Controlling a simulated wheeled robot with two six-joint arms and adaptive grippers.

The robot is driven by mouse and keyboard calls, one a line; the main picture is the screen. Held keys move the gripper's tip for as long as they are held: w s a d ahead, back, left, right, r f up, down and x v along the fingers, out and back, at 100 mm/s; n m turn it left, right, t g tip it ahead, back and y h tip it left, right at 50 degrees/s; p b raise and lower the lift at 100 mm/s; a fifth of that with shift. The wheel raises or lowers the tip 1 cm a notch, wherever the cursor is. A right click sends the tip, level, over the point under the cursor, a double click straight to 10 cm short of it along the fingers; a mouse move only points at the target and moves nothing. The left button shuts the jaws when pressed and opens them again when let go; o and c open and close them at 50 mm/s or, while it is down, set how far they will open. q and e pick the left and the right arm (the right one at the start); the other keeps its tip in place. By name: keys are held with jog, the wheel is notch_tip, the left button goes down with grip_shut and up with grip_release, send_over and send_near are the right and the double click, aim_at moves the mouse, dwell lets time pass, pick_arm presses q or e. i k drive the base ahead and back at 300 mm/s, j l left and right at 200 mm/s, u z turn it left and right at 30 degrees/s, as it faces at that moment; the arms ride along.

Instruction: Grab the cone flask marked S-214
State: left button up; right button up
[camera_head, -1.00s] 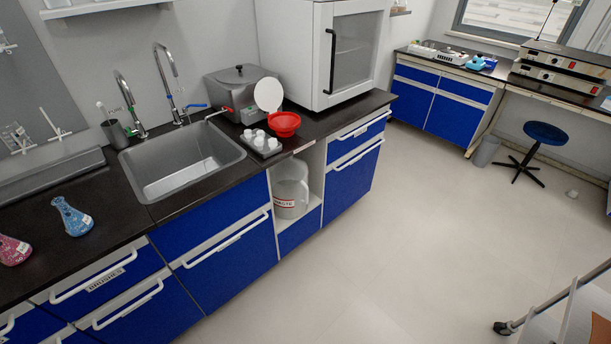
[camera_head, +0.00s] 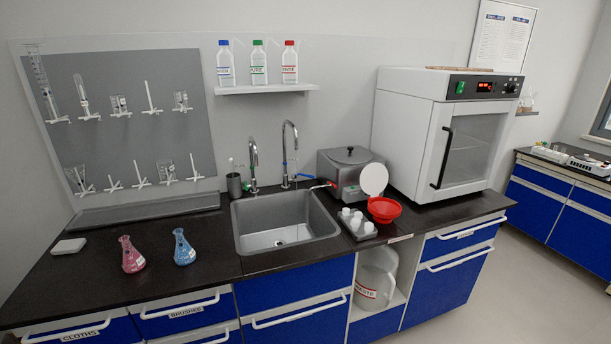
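Two cone flasks stand upright on the black counter, left of the sink. One holds pink-red contents (camera_head: 132,256) and the other holds blue contents (camera_head: 183,248), to its right. Both carry small white labels or marks, too small to read, so I cannot tell which is S-214. Neither of my grippers is in view.
The black counter (camera_head: 85,280) is clear around the flasks. A white flat item (camera_head: 68,246) lies to their left. A steel sink (camera_head: 285,222) with two taps is to their right. A drying rack (camera_head: 120,130) hangs behind. A metal bath (camera_head: 349,172) and white oven (camera_head: 446,130) stand further right.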

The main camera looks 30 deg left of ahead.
aim_at(132, 261)
jog(key=u, duration=2.2)
